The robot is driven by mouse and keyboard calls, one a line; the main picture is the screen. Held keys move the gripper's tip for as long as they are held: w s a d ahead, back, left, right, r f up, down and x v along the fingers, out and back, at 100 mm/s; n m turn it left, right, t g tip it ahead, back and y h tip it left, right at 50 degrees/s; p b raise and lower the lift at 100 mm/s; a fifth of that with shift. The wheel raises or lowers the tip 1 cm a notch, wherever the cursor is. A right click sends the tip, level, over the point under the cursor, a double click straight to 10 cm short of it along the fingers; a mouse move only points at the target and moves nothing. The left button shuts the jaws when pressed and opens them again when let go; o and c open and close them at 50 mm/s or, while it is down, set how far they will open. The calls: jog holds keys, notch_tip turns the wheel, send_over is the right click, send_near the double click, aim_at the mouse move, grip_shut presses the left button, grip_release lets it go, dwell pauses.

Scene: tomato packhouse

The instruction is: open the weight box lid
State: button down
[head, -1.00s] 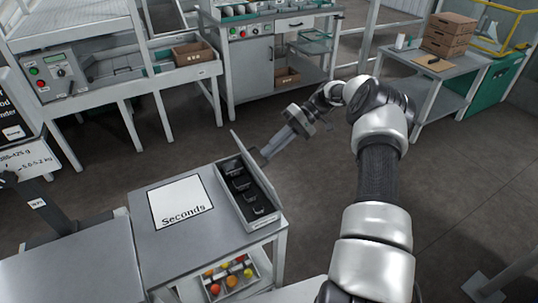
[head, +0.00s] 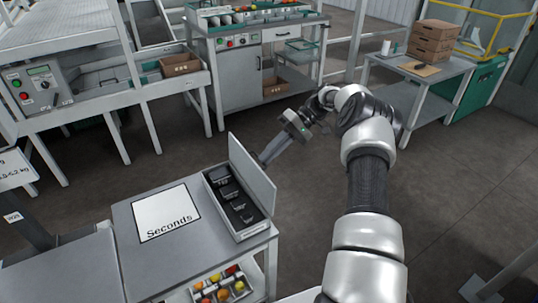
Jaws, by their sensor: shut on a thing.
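The weight box (head: 207,195) is a grey tray-like box on the right of the grey bench, with several black weights (head: 238,203) in a row inside. Its flat grey lid (head: 251,175) stands up along the box's right side, with its broad inner face in view and the inside uncovered. My gripper (head: 264,158) reaches down from the upper right to the lid's far side and is shut on the lid. The fingertips are partly hidden behind the lid, so the exact grip cannot be seen.
A white "Seconds" sheet (head: 165,212) lies left of the box. A crate of tomatoes (head: 215,291) sits below the bench top. Machines and a side table (head: 420,71) with cardboard boxes (head: 434,40) stand behind. The floor between is clear.

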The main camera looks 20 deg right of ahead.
jog(key=c, duration=1.9)
grip_release()
jog(key=shift+a+f, duration=0.3)
jog(key=shift+f, duration=0.3)
jog(key=shift+c, duration=0.2)
jog(key=shift+o, duration=0.2)
jog(key=shift+r, duration=0.1)
jog(key=shift+d+r, duration=0.1)
jog(key=shift+r, duration=0.05)
jog(key=shift+d, duration=0.1)
jog(key=v, duration=0.7)
jog(key=shift+w+d+r, duration=0.1)
jog(key=shift+d, duration=0.05)
